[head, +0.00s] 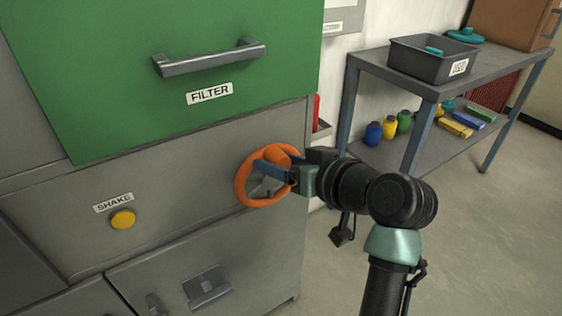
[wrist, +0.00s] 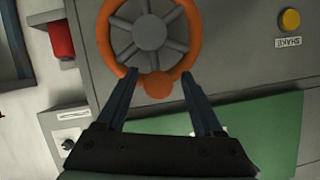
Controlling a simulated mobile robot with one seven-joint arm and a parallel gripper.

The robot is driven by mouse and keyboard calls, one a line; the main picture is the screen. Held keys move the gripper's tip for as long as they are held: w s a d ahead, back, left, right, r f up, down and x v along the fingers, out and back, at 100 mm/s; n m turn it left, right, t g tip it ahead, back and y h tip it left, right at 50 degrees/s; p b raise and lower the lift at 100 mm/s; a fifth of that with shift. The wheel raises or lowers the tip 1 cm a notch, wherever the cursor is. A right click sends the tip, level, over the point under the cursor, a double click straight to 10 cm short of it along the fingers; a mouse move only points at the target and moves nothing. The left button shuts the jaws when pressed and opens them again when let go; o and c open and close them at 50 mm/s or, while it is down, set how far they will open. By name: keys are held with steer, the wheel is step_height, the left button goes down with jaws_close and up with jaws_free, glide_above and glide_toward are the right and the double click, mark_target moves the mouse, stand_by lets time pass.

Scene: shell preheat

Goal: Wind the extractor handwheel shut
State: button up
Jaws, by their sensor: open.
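The extractor handwheel has an orange rim (head: 242,188) and stands out from the grey machine front below the green panel. In the wrist view the handwheel (wrist: 150,30) shows a grey hub and spokes, with an orange knob (wrist: 158,84) on its rim. My gripper (head: 262,172) is at the wheel in the head view and partly covers it. In the wrist view my gripper (wrist: 160,80) is open, with one blue finger on each side of the knob. I cannot tell whether either finger touches it.
The green FILTER panel (head: 120,90) with a bar handle (head: 210,58) is above the wheel. A yellow SHAKE button (head: 123,219) is to the left. A red object (wrist: 61,40) is beside the machine. A shelf table (head: 455,75) with a grey bin (head: 430,58) stands at right; the floor before it is clear.

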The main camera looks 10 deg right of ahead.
steer(key=p+v, duration=0.3)
steer(key=v, duration=1)
steer(key=w+a+r+m+t+h, duration=0.1)
steer(key=w+a+r+t+h, duration=0.2)
steer(key=r, duration=0.5)
steer(key=w+a+r+t+h, duration=0.15)
steer(key=a+r+t, duration=0.25)
steer(key=r, duration=0.4)
steer(key=s+a+r+m+t+h+p, duration=0.1)
steer(key=s+a+r+t, duration=0.35)
steer(key=r, duration=0.55)
steer(key=s+a+r+t+h+p, duration=0.1)
steer(key=s+a+r+t, duration=0.4)
steer(key=r, duration=0.5)
step_height(320, 180, up, 24)
steer(key=d+g+p, duration=0.1)
steer(key=p, duration=2.3)
steer(key=shift+s+d, duration=0.35)
steer(key=shift+s, duration=0.05)
steer(key=shift+r+y, duration=0.1)
steer(key=shift+y, duration=0.15)
